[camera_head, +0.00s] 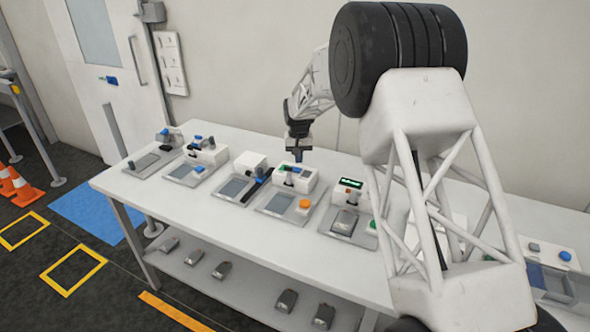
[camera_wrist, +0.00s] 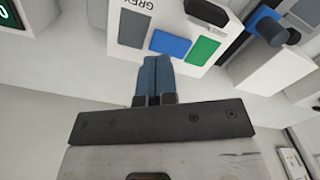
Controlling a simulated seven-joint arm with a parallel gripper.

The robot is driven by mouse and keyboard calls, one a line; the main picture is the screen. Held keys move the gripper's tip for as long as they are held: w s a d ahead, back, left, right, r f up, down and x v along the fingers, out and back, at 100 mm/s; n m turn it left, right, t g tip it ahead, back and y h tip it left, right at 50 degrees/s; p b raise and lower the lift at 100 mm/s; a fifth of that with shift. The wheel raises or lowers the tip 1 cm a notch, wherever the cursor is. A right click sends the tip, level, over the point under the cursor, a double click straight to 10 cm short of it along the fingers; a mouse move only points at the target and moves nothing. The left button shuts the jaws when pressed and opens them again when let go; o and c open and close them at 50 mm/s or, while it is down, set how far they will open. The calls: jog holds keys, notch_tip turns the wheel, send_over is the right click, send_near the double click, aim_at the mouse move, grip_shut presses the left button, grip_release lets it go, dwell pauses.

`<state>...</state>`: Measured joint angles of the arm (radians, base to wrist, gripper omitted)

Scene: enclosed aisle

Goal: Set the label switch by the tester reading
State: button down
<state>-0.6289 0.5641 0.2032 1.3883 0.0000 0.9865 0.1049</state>
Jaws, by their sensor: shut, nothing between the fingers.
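My gripper (camera_head: 299,153) is shut and empty, above the back of the white label box (camera_head: 308,179). In the wrist view its blue fingertips (camera_wrist: 158,62) point at that box's face, just below a blue patch (camera_wrist: 170,45). A grey patch (camera_wrist: 132,28) marked "GREY" and a green patch (camera_wrist: 203,50) sit on either side. I cannot tell whether the fingers touch the switch. The tester (camera_head: 350,184) has a lit green display, too small to read; a grey device (camera_head: 345,221) lies on its plate. Only a display corner (camera_wrist: 5,14) shows in the wrist view.
An orange button (camera_head: 305,204) stands on the plate before the label box. More stations (camera_head: 205,153) line the table to the left. A box with a blue-and-black knob (camera_wrist: 268,28) is close by in the wrist view. Several devices lie on the lower shelf (camera_head: 240,286).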

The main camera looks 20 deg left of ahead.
aim_at(300, 170)
jog(key=shift+r, duration=1.75)
jog(key=shift+d+r, duration=0.2)
jog(key=shift+d, duration=0.05)
jog(key=s+d+r+m, duration=0.1)
jog(key=s+d+r, duration=0.5)
jog(key=d, duration=0.6)
jog(key=s+d+r+m+t, duration=0.1)
jog(key=s+d+r, duration=0.3)
jog(key=d+r, duration=0.55)
jog(key=s+d+r+m, duration=0.1)
jog(key=s+d+r, duration=0.35)
jog(key=d, duration=0.95)
jog(key=s+d+f+m, duration=0.1)
jog(key=s+d, duration=0.6)
jog(key=s, duration=0.5)
jog(key=s+d+f+m+t, duration=0.1)
jog(key=s+d, duration=0.7)
jog(key=s, duration=0.4)
jog(key=s+d+f+m, duration=0.1)
jog(key=s+d, duration=0.7)
jog(key=s, duration=0.4)
jog(key=shift+s+f+t, duration=0.3)
jog(key=shift+s+f, duration=0.05)
jog(key=shift+f, duration=0.05)
